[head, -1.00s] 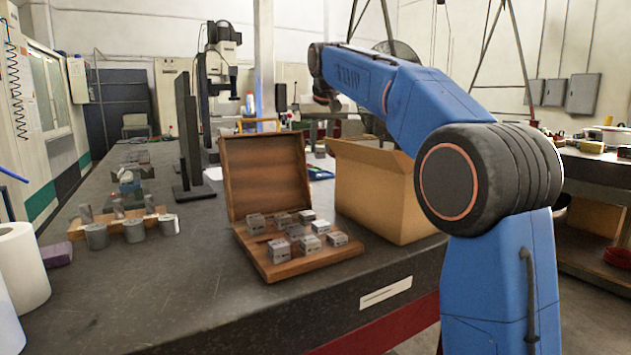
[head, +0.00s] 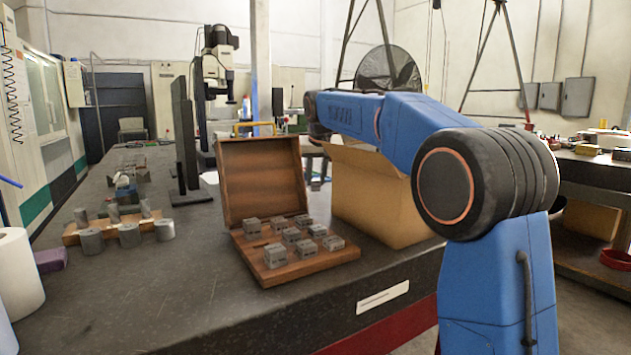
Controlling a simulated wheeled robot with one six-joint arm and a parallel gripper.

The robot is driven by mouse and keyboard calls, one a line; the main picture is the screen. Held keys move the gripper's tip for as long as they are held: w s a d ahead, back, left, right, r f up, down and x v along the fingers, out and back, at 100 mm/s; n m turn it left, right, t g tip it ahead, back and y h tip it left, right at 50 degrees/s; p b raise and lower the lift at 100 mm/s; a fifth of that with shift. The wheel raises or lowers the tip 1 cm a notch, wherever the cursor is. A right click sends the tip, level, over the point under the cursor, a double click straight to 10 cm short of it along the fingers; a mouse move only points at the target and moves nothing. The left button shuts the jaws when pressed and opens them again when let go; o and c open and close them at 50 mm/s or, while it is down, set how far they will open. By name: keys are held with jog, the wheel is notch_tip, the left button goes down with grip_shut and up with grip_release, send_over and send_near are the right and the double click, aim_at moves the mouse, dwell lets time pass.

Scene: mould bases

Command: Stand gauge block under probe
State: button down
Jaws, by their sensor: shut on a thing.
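Several grey metal gauge blocks (head: 276,255) stand in the open wooden case (head: 317,262), whose lid (head: 263,178) is raised at the back. A white and black measuring head (head: 218,62) on a dark column stands at the far end of the table; it may hold the probe, but its tip is too small to make out. My blue arm reaches from the right over the cardboard box toward the back. My gripper is out of sight, hidden beyond the arm and the box, so whatever it holds cannot be seen.
The cardboard box (head: 375,195) stands right of the case. Black upright plates (head: 186,150) stand left of the lid. Metal cylinders (head: 130,234) sit by a wooden rack at the left, near a white roll (head: 18,268) and a purple block (head: 50,260). The table front (head: 190,300) is clear.

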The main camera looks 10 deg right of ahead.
jog(key=shift+w, duration=0.7)
jog(key=shift+s+f, duration=0.1)
jog(key=shift+f, duration=0.45)
jog(key=shift+f, duration=0.1)
jog(key=c, duration=1.5)
grip_release()
jog(key=shift+s+r, duration=0.15)
jog(key=shift+r, duration=0.3)
jog(key=v, duration=1.1)
jog(key=shift+s+r, duration=0.1)
jog(key=shift+s, duration=0.05)
